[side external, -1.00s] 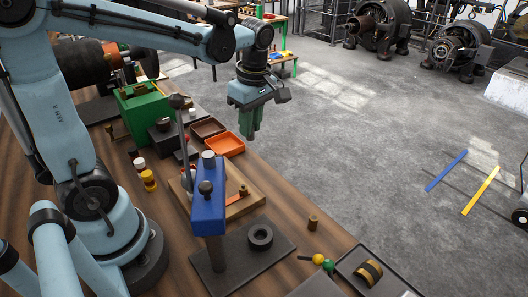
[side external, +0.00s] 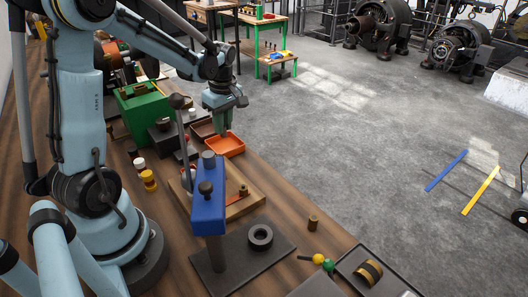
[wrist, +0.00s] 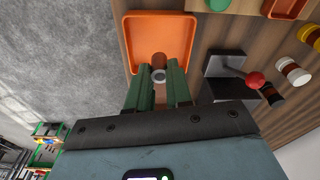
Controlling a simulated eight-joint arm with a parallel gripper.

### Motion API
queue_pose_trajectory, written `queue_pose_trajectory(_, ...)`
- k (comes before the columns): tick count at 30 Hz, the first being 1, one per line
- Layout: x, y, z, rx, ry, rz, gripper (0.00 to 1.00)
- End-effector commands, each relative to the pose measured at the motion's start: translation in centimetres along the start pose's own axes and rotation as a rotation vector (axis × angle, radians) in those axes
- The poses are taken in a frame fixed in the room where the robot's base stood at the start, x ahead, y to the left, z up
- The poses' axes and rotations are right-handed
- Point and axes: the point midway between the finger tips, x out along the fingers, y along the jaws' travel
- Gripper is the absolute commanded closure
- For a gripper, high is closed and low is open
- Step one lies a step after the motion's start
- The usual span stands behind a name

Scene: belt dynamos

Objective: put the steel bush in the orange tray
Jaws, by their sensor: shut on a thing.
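The orange tray (side external: 232,151) sits on the bench near its far edge. In the wrist view the tray (wrist: 150,28) lies just ahead of the fingertips. My gripper (side external: 223,127) is over the tray, pointing down. In the side view the bush cannot be made out between the fingers.
A green box (side external: 140,108) and a red-knobbed lever (wrist: 255,80) are close by. A brass bush (side external: 313,222) stands near the bench edge.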

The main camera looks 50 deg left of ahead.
Motion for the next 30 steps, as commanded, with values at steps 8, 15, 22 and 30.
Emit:
queue_pose_trajectory(8, 3.2, 0.0, 0.4, 0.0, 0.0, 0.0, 1.0)
queue_pose_trajectory(15, 3.9, 0.0, 0.5, 0.0, 0.0, 0.0, 1.0)
queue_pose_trajectory(22, 4.1, 0.0, 0.5, 0.0, 0.0, 0.0, 1.0)
queue_pose_trajectory(30, 4.1, 0.0, 0.5, 0.0, 0.0, 0.0, 0.55)
